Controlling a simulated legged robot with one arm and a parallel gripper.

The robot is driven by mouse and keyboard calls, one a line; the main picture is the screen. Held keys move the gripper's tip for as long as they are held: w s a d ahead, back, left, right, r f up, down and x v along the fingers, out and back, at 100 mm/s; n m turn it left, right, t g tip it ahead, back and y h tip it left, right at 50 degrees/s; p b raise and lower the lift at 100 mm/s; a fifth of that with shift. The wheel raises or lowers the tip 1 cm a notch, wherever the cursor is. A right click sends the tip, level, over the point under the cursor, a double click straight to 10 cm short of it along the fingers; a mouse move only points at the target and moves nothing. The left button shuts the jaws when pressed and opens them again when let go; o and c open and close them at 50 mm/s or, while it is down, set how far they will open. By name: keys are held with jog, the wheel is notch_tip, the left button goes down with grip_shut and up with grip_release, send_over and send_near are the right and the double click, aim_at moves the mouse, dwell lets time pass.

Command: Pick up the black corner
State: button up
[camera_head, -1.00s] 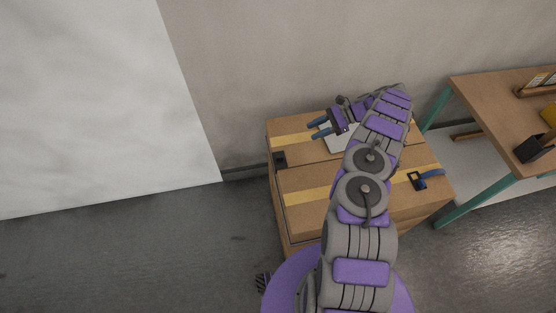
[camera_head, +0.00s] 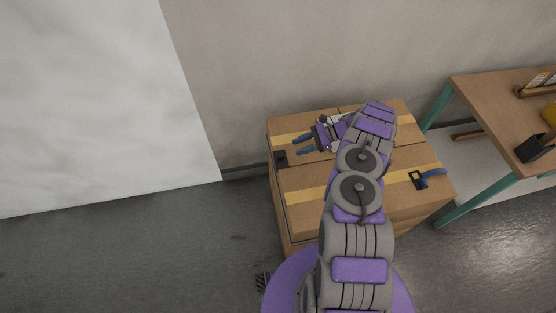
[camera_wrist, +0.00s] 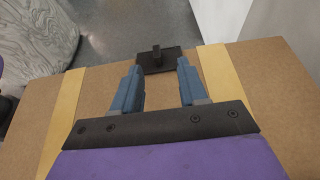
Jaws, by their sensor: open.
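The black corner (camera_head: 281,159) sits at the left edge of the cardboard box top, between the two yellow tape strips. In the wrist view the black corner (camera_wrist: 159,60) lies at the box's far edge, with a small upright tab. My gripper (camera_head: 299,146) is above the box, a little to the right of the corner. In the wrist view my gripper (camera_wrist: 156,74) is open and empty. Its two blue fingers point at the corner, which shows just beyond and between the fingertips. I cannot tell the exact gap.
The cardboard box (camera_head: 300,178) has yellow tape strips. A blue-and-black tool (camera_head: 426,179) lies at its right side. A wooden table (camera_head: 490,110) with a black holder (camera_head: 533,149) stands to the right. A white panel (camera_head: 90,100) is at left.

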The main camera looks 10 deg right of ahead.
aim_at(281, 155)
jog(key=shift+x, duration=1.35)
jog(key=shift+s+b+x, duration=0.15)
jog(key=shift+b+x, duration=0.2)
jog(key=shift+x, duration=1)
jog(key=shift+s+b+x, duration=0.15)
jog(key=shift+b+x, duration=0.2)
jog(key=shift+x, duration=1.05)
jog(key=shift+d, duration=0.1)
grip_shut()
